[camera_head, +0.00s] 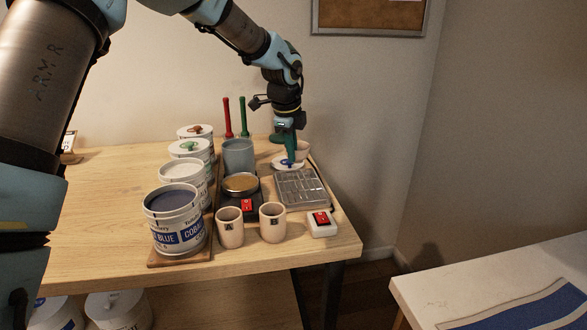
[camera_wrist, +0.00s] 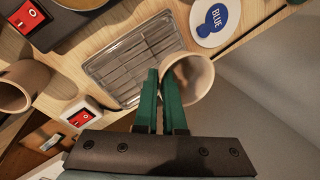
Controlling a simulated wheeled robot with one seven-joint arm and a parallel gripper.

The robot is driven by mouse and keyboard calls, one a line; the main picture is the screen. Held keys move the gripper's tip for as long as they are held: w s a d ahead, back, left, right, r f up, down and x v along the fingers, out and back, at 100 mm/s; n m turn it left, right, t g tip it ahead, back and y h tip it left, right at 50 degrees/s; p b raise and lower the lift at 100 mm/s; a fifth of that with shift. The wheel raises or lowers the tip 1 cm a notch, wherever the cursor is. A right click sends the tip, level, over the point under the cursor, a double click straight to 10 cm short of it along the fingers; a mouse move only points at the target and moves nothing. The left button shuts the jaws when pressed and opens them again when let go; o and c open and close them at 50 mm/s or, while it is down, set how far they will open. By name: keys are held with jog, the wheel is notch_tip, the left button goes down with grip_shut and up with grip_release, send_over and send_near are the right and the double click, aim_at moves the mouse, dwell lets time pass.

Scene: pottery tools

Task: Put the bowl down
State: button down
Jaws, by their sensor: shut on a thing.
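A small beige bowl (camera_wrist: 196,84) shows in the wrist view. My gripper (camera_wrist: 159,74) has its two green fingers close together on the bowl's near-left rim. In the head view my gripper (camera_head: 291,158) points down at the back right of the table, with the bowl (camera_head: 303,148) just to its right and partly hidden. I cannot tell whether the bowl touches the table.
A metal tray with bars (camera_head: 304,189) lies in front of the coaster. Two cups (camera_head: 230,233), a red-switch box (camera_head: 322,223), a scale with a dish (camera_head: 240,184), a grey container (camera_head: 238,155) and several paint tubs (camera_head: 178,222) crowd the table (camera_head: 110,195). Its right edge is close.

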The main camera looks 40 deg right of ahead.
jog(key=shift+f+p, duration=0.45)
jog(key=shift+f, duration=1.9)
jog(key=shift+f, duration=0.1)
jog(key=c, duration=1)
grip_release()
jog(key=b+v, duration=0.2)
jog(key=v, duration=1)
